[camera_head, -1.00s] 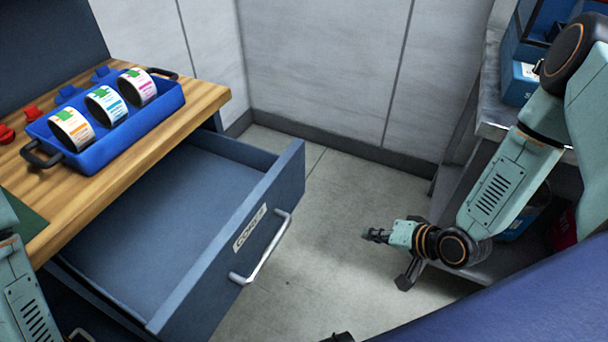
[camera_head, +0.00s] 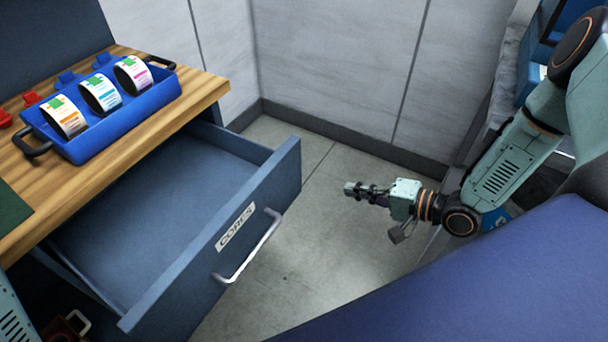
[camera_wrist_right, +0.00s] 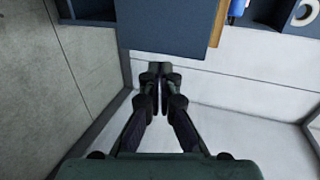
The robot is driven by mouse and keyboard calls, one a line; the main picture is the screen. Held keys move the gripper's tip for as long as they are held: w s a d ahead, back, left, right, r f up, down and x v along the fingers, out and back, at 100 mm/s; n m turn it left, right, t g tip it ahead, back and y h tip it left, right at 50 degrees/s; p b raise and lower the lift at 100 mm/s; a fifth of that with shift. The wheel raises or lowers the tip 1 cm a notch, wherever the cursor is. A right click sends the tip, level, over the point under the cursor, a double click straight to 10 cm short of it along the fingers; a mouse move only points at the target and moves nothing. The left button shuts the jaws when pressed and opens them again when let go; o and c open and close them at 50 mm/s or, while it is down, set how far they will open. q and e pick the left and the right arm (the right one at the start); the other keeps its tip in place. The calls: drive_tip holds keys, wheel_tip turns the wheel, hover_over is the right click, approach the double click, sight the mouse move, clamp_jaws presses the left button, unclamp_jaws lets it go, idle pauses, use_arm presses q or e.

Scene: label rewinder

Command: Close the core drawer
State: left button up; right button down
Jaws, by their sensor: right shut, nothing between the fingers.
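The blue core drawer (camera_head: 214,262) stands pulled out from under the wooden bench in the head view. Its front bears a label reading CORES (camera_head: 235,228) and a silver bar handle (camera_head: 250,250). The drawer's visible inside is empty. My right gripper (camera_head: 350,188) is shut and empty, to the right of the drawer front and apart from it, pointing left. In the right wrist view the shut fingertips (camera_wrist_right: 157,70) show just below a blue panel (camera_wrist_right: 170,25), likely the drawer front. Part of my left arm shows at the lower left; its gripper is out of view.
A blue tray (camera_head: 120,128) with three labelled rolls sits on the wooden bench top (camera_head: 130,152). Red items lie beside it. Grey walls (camera_head: 320,70) stand behind. Open floor (camera_head: 300,235) lies between the drawer front and my right gripper. A metal stand is at the right.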

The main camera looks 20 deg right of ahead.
sight(292, 175)
drive_tip(key=b+x, duration=0.1)
drive_tip(key=x, duration=0.3)
drive_tip(key=b+x, duration=0.2)
drive_tip(key=x, duration=0.2)
drive_tip(key=b+x, duration=0.2)
drive_tip(key=x, duration=0.3)
drive_tip(key=shift+w+a+r, duration=0.1)
drive_tip(key=shift+a+r, duration=0.1)
drive_tip(key=shift+r, duration=0.1)
drive_tip(key=shift+w+a+r+b, duration=0.2)
drive_tip(key=shift+w+b, duration=0.1)
drive_tip(key=shift+b, duration=0.05)
drive_tip(key=shift+f, duration=0.1)
drive_tip(key=shift+w, duration=0.1)
